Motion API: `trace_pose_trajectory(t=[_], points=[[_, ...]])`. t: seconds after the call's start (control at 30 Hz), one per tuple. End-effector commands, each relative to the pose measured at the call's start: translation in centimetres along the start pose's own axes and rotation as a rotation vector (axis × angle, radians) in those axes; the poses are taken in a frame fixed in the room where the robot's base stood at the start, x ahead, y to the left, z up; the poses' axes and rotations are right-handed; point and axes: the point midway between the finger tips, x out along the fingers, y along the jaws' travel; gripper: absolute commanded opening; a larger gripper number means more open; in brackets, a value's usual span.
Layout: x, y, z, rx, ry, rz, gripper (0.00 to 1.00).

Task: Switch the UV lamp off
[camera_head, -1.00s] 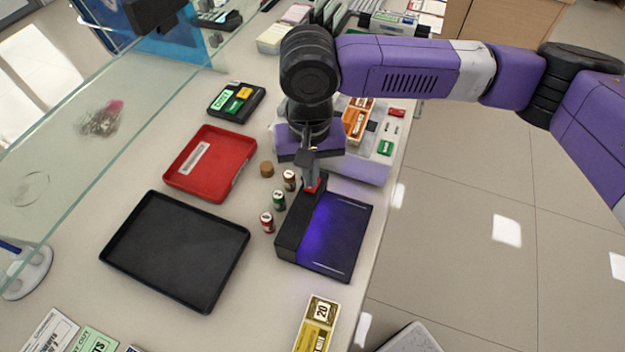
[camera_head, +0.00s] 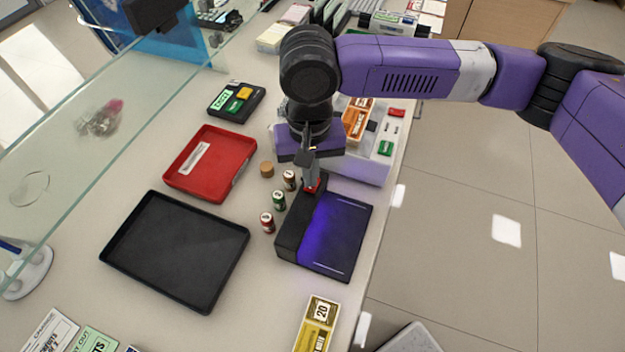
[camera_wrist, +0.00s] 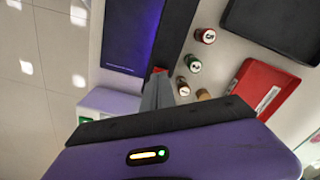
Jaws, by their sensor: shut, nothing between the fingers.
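The UV lamp (camera_head: 291,233) is a black housing beside a dark plate (camera_head: 343,238), on which a violet glow shows. It also shows in the wrist view (camera_wrist: 172,32). A red switch (camera_head: 312,188) is on the housing's far end, and it shows in the wrist view (camera_wrist: 158,70) just past my fingertips. My gripper (camera_head: 311,180) is shut and empty, pointing down at the switch, with its tips at or very near it. In the wrist view the fingers (camera_wrist: 158,88) partly cover the switch. I cannot tell whether they press it.
Several small rolls stand left of the lamp, including a red one (camera_head: 267,222) and a green one (camera_head: 279,200). A red tray (camera_head: 240,180) and a black tray (camera_head: 225,270) lie further left. A coin organiser (camera_head: 372,172) is behind my gripper. A banded note bundle (camera_head: 317,325) lies in front.

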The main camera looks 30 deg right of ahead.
Motion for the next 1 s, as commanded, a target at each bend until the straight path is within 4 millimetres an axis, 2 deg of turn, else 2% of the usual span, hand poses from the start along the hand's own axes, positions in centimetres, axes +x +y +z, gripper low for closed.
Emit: trace_pose_trajectory(t=[1.0], points=[[1.3, 0.0, 0.0, 0.000, 0.000, 0.000, 0.00]])
